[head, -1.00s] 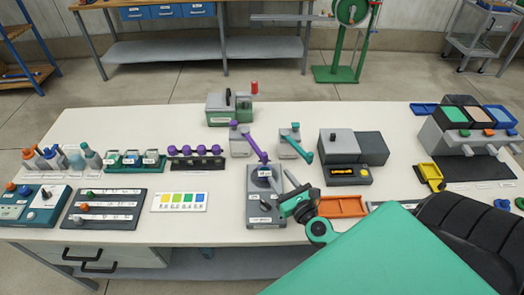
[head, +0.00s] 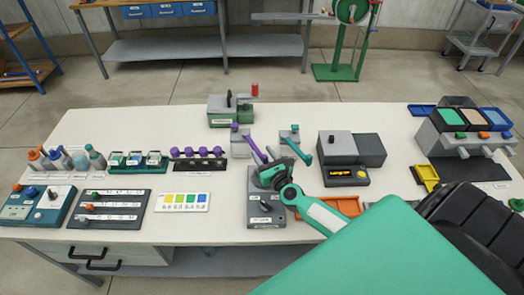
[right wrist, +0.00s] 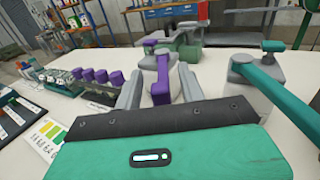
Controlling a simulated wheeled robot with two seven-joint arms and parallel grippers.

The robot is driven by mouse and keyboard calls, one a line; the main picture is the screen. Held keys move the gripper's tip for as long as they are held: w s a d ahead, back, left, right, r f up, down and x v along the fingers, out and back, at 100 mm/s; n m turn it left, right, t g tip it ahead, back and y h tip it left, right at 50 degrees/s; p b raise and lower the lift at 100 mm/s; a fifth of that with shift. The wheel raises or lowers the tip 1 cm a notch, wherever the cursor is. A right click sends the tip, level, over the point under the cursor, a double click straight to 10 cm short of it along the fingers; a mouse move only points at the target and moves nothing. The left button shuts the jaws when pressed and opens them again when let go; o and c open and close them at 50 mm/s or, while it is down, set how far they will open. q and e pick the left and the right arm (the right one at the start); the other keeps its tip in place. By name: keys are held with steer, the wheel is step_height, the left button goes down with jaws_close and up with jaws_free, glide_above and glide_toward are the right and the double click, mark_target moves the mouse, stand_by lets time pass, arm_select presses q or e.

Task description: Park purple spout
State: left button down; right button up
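The purple spout (head: 257,147) is a slim arm on a grey block (head: 240,143), reaching toward the front right over the grey dosing unit (head: 265,210). My right gripper (head: 268,174) is at the front end of this spout and covers its tip. In the right wrist view the purple spout (right wrist: 161,82) lies between the two grey fingers, with gaps on both sides, so the gripper is open around it. Whether it touches a finger is unclear. A teal spout (head: 301,150) on a similar block stands to the right. My left gripper is not in view.
A row of purple knobs (head: 198,153) and a colour card (head: 182,202) lie to the left. A green and grey machine (head: 230,110) stands behind. A grey box with a display (head: 349,175) and an orange tray (head: 337,206) are to the right.

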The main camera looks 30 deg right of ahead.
steer(key=shift+w, duration=0.6)
steer(key=shift+c, duration=0.4)
jaws_close()
